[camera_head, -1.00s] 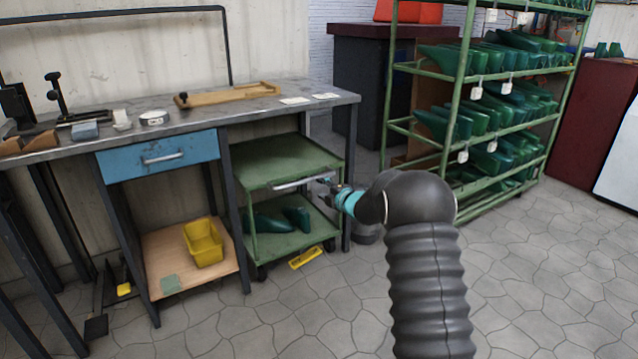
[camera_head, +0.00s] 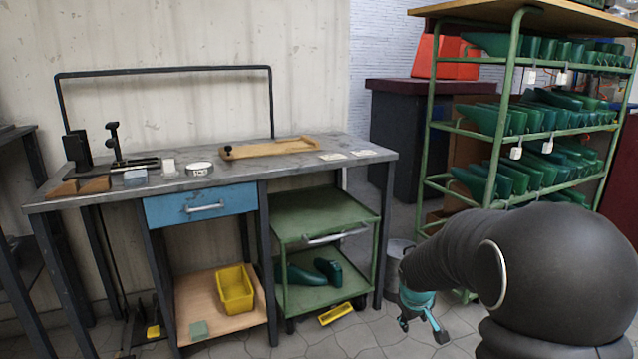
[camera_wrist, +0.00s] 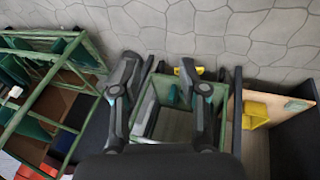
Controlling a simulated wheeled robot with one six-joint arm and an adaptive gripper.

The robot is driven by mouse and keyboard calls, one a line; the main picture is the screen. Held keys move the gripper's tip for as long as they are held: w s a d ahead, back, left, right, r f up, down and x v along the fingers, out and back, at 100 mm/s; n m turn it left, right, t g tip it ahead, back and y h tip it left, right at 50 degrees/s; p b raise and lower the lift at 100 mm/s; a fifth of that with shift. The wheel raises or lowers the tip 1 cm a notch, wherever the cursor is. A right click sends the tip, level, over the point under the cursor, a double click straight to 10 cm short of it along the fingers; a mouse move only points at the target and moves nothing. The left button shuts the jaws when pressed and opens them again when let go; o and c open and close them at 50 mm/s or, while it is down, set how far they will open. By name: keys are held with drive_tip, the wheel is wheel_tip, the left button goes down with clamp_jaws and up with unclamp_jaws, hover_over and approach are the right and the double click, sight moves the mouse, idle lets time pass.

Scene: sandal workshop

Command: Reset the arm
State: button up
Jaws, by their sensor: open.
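My gripper (camera_head: 425,328) is open and empty in the head view, low at the right, its fingers pointing down toward the stone floor. My dark arm fills the lower right corner. In the wrist view the two fingers of my gripper (camera_wrist: 168,88) are spread apart with nothing between them. Beyond them, the green cart (camera_wrist: 147,115) shows. In the head view the green cart (camera_head: 325,214) stands under the workbench, left of my gripper and apart from it.
The workbench (camera_head: 290,166) with a blue drawer (camera_head: 200,205) stands at left. A yellow bin (camera_head: 235,288) sits on its lower shelf. A green rack (camera_head: 510,100) of shoe lasts stands at right. A grey bucket (camera_head: 397,262) is just behind my gripper. A yellow object (camera_head: 335,314) lies on the floor.

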drive_tip(key=s+a+r+m+p, duration=0.1)
drive_tip(key=s+a+r, duration=0.1)
drive_tip(key=s+r, duration=0.4)
drive_tip(key=s+a+r+m+y+p, duration=0.1)
drive_tip(key=s+r, duration=0.6)
drive_tip(key=s, duration=0.7)
drive_tip(key=s+a+r+m+t+y+p, duration=0.1)
drive_tip(key=s+a+r+m+p, duration=0.1)
drive_tip(key=s+r, duration=0.5)
drive_tip(key=s+a+p, duration=0.1)
drive_tip(key=s+a, duration=0.1)
drive_tip(key=s, duration=0.1)
drive_tip(key=shift+s, duration=0.4)
